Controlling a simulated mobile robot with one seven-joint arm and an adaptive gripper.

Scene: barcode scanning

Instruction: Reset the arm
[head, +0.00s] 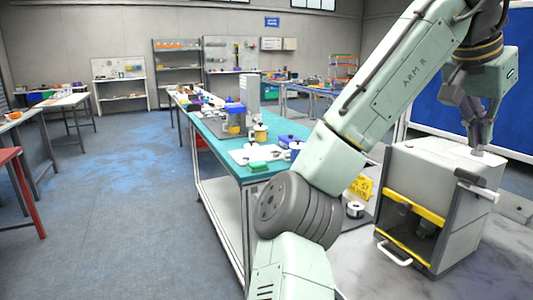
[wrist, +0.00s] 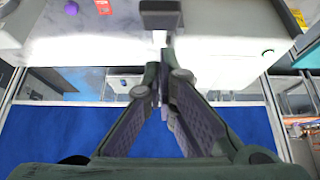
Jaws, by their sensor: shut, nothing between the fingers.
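My arm reaches across the right half of the head view. My gripper (head: 478,148) points down just above the top of a grey box-shaped machine (head: 440,165); whether it touches the machine I cannot tell. In the wrist view my gripper (wrist: 163,82) has its two fingers together with nothing between them. A dark block with a pale stem (wrist: 160,18) lies just beyond the fingertips.
A teal-topped bench (head: 222,150) with several items is further left. Open floor (head: 120,210) lies beyond.

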